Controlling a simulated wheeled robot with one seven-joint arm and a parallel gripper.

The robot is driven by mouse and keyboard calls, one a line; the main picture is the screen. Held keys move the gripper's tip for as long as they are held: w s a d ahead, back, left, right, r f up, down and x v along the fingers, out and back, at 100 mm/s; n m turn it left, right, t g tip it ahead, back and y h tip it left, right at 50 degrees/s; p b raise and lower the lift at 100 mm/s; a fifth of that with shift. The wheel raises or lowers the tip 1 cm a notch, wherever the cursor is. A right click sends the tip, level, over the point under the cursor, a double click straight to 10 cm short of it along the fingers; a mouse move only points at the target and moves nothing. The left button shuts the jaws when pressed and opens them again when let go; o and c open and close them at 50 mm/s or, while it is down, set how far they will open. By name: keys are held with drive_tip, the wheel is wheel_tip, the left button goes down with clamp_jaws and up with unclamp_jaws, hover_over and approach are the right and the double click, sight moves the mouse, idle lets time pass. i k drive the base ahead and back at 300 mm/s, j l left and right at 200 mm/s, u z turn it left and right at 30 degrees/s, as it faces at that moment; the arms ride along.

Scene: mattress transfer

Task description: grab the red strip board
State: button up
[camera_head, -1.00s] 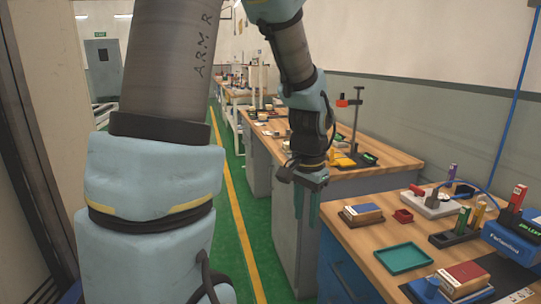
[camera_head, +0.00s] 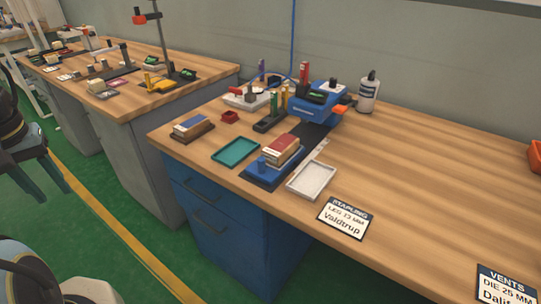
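A block with a reddish-brown top and pale sides (camera_head: 281,150) sits on a blue base on the near wooden workbench; it best fits the red strip board, though I see no clear strip. A similar block with a blue top (camera_head: 190,125) lies on a dark holder farther left. My gripper (camera_head: 52,197) hangs at the left edge of the view, over the green floor, well away from the bench. Its two dark teal fingers are apart, with nothing visible between them.
Near the red-topped block are a teal tray (camera_head: 236,151), a white tray (camera_head: 312,180), a blue device (camera_head: 318,103), a small red tray (camera_head: 230,116) and a white bottle (camera_head: 369,92). A sign (camera_head: 345,217) lies in front. The bench's right part is mostly clear. Another bench (camera_head: 130,92) stands behind left.

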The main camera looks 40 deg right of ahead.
sight(282, 147)
drive_tip(key=k+l+u, duration=0.6)
drive_tip(key=k, duration=0.2)
drive_tip(key=j, duration=0.1)
